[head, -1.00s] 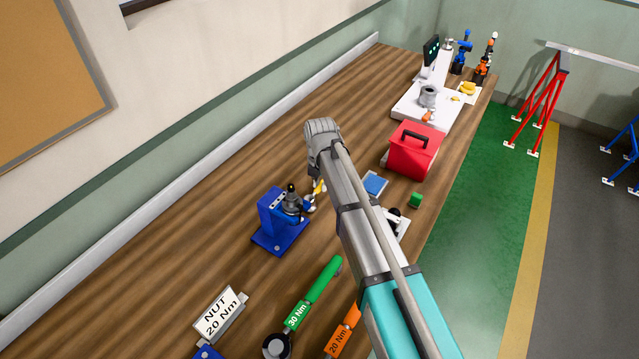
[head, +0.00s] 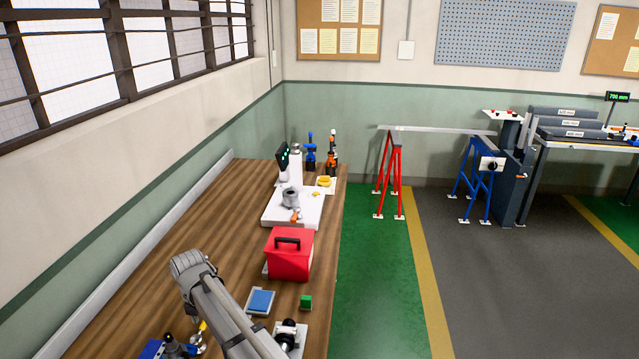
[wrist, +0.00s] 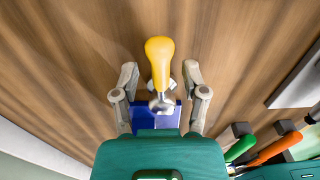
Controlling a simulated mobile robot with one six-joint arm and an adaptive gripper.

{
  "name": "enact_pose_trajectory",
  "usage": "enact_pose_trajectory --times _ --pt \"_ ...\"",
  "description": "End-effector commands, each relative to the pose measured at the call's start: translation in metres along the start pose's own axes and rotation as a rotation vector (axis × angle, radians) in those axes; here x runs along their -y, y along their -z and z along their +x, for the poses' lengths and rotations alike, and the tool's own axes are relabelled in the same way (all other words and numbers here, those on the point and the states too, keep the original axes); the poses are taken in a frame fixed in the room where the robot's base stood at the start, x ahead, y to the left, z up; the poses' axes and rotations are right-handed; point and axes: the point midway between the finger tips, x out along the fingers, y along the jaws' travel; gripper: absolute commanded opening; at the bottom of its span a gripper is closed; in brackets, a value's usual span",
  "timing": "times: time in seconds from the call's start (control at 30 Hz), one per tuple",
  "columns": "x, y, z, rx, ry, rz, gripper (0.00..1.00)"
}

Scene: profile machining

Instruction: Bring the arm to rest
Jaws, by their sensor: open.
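My arm (head: 215,310) reaches over the wooden bench from the bottom of the head view, with a grey rounded joint at its upper end. My gripper (wrist: 159,74) shows in the wrist view with its two grey fingers spread apart. A yellow-handled tool (wrist: 160,52) shows between the fingers, with a gap on both sides. Its metal end lies over a blue stand (wrist: 172,118). In the head view the blue stand (head: 152,350) is cut off at the bottom edge, with the yellow handle (head: 203,326) beside it. The gripper itself is hidden or unclear there.
A red toolbox (head: 290,258), a blue pad (head: 260,302) and a green cube (head: 306,302) are on the bench right of my arm. A white platform (head: 308,212) stands farther back. Green (wrist: 241,148) and orange (wrist: 278,148) handles lie at lower right in the wrist view.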

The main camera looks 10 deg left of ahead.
Motion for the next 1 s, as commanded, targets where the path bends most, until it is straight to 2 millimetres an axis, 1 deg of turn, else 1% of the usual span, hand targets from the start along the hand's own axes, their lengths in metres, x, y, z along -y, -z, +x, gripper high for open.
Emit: enact_pose_trajectory --times 0.17,0.4,0.47,0.53,0.77,0.87,1.0 --pt "0.000 0.000 -0.006 -0.014 -0.006 0.002 0.57" --pt "0.001 0.002 -0.024 -0.059 -0.029 0.007 0.57" --pt "0.005 0.001 -0.027 -0.071 -0.034 0.021 0.57" --pt "0.021 -0.005 -0.025 -0.070 -0.032 0.091 0.57" --pt "0.069 -0.024 -0.028 -0.075 -0.028 0.337 0.57" --pt "0.097 -0.033 -0.030 -0.078 -0.025 0.478 0.57" --pt "0.140 -0.044 -0.033 -0.083 -0.020 0.702 0.57"
